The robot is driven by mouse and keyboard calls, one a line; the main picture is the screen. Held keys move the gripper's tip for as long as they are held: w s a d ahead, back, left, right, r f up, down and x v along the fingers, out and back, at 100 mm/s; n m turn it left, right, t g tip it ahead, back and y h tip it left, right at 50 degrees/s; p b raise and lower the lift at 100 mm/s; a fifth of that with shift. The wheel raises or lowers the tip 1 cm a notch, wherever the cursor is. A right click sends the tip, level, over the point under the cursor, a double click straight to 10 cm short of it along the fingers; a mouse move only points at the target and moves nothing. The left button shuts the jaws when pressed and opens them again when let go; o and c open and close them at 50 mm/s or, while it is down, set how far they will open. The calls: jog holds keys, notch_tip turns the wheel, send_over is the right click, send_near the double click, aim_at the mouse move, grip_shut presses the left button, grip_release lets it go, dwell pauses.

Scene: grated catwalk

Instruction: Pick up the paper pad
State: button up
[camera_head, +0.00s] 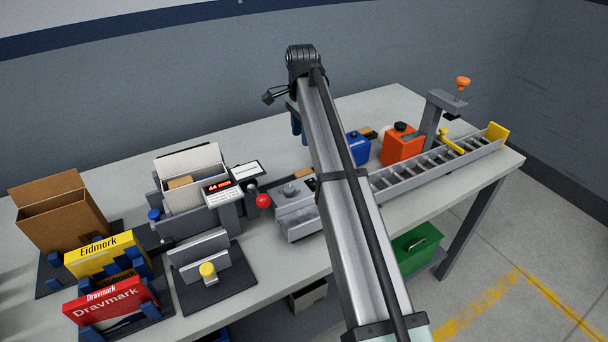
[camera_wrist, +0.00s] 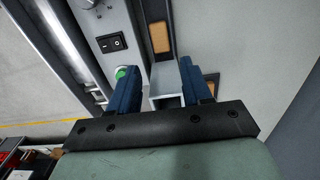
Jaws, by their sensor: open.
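I cannot surely make out a paper pad in either view. In the head view, an open white box-like holder (camera_head: 207,160) with a tan piece (camera_head: 180,182) inside stands at the left-centre of the table. My gripper (camera_head: 299,126) is over the back of the table, its blue fingers pointing down. In the wrist view, the two blue fingers of my gripper (camera_wrist: 160,88) are apart, with a grey metal channel (camera_wrist: 166,80) visible between them. Tan patches (camera_wrist: 160,38) show beyond it. My arm hides part of the table's middle.
Left on the table (camera_head: 385,105) are a brown carton (camera_head: 62,215), a yellow box (camera_head: 107,257) and a red box (camera_head: 108,302). Right are an orange container (camera_head: 402,145), a blue container (camera_head: 357,148) and a roller track (camera_head: 440,168). The back right of the tabletop is clear.

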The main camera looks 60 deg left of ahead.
aim_at(302, 172)
notch_tip(302, 172, down, 14)
jog(key=shift+d+r, duration=0.1)
jog(key=shift+r, duration=0.15)
dwell(0.5)
jog(key=c, duration=0.8)
